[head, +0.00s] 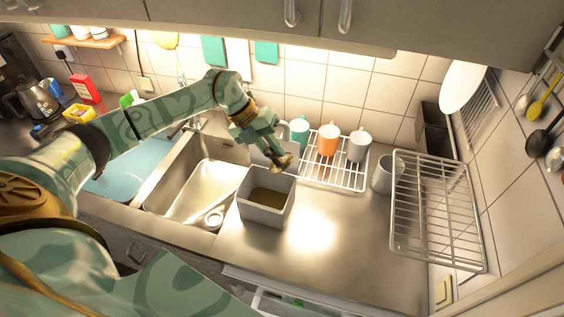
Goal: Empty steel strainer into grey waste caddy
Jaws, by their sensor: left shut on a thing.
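My left gripper (272,150) reaches in from the left over the sink and is shut on a small, dark brownish round thing that looks like the steel strainer (282,161). The strainer is tilted and held just above the back edge of the grey waste caddy (266,214). The gripper hides part of it, and I cannot tell whether anything is still in it. The caddy stands open and upright on the steel worktop, right of the sink, with brownish stuff in its bottom. My right gripper is not in view.
A white rack (333,180) with several mugs stands behind right. A grey mug (382,178) and a wire dish rack (432,210) stand at right. The front-right worktop is clear.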

